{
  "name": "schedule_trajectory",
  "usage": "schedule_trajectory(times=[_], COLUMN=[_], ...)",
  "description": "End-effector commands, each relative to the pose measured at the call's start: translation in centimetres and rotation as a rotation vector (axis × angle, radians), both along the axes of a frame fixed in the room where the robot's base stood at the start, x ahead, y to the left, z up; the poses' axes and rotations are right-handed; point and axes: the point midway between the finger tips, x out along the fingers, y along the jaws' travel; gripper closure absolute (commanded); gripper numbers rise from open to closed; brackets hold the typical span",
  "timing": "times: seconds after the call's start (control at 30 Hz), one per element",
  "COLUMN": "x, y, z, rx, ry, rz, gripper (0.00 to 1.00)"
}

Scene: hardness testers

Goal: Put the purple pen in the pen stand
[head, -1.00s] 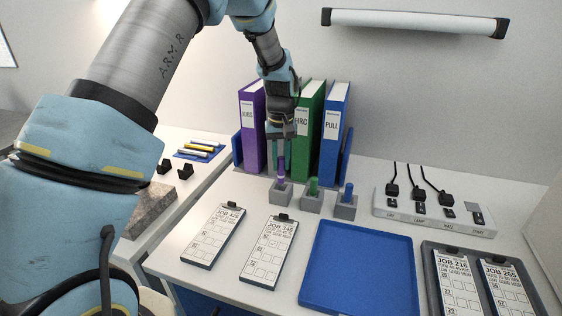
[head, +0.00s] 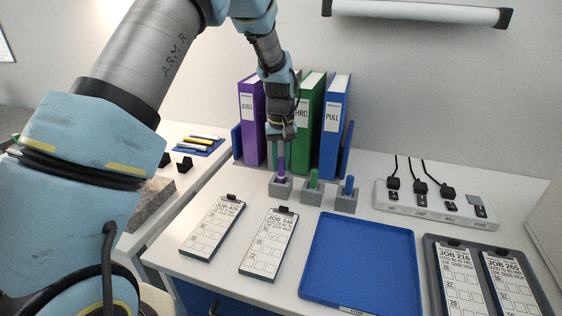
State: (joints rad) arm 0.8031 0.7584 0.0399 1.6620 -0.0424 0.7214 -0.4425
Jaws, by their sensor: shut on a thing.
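The purple pen (head: 281,164) is upright, with its upper part between the fingers of my gripper (head: 281,141), which is shut on it. Its lower end meets the top of the leftmost grey pen stand block (head: 281,190); how deep it sits inside cannot be told. Two more grey stand blocks are to the right. One holds a green pen (head: 314,178) and the other a blue pen (head: 349,184).
Purple, green and blue binders (head: 334,128) stand close behind my gripper. Clipboards (head: 268,246) and a blue tray (head: 360,262) lie in front. A power strip (head: 436,212) with plugs is at right. Several markers lie on a blue mat (head: 211,151) at left.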

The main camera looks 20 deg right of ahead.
Motion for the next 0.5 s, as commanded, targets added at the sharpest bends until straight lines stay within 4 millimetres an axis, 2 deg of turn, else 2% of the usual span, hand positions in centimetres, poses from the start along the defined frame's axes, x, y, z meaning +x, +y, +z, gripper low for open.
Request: schedule_trajectory(times=[0.5], x=[0.0], y=[0.0], z=[-1.6], rx=[0.000], ry=[0.001], rz=[0.000], gripper=[1.00])
